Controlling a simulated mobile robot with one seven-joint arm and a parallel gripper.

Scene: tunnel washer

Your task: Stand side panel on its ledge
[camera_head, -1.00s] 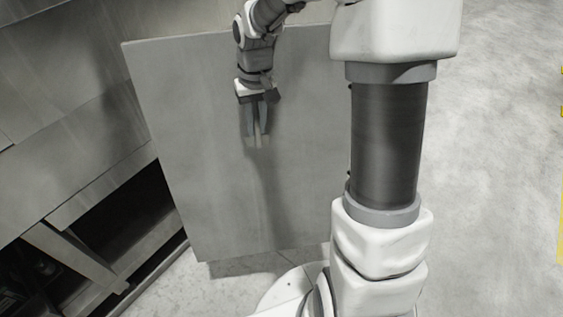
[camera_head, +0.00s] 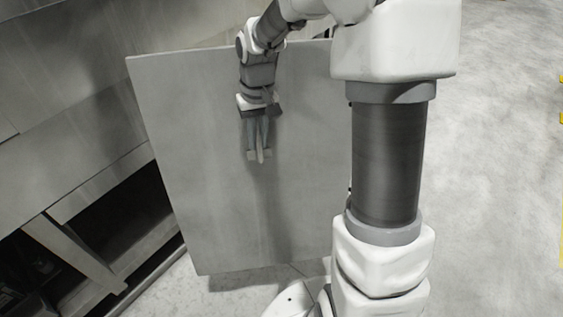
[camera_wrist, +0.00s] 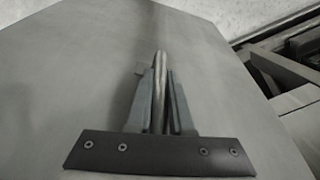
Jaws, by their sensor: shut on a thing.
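The side panel (camera_head: 200,160) is a large flat grey sheet, upright and slightly tilted in the head view, in front of the machine. My gripper (camera_head: 259,153) points down at the panel's near face and is shut on its handle. In the wrist view the fingers of my gripper (camera_wrist: 160,100) close on both sides of a slim metal handle (camera_wrist: 160,72), with the panel (camera_wrist: 80,75) filling most of the picture. The panel's right edge is hidden behind my arm. I cannot make out the ledge.
The machine (camera_head: 60,90) stands at the left with a dark open bay (camera_head: 115,225) and a sloping frame bar (camera_head: 75,252) low down. Frame parts (camera_wrist: 285,75) show at the right of the wrist view. Pale open floor (camera_head: 500,180) lies at the right.

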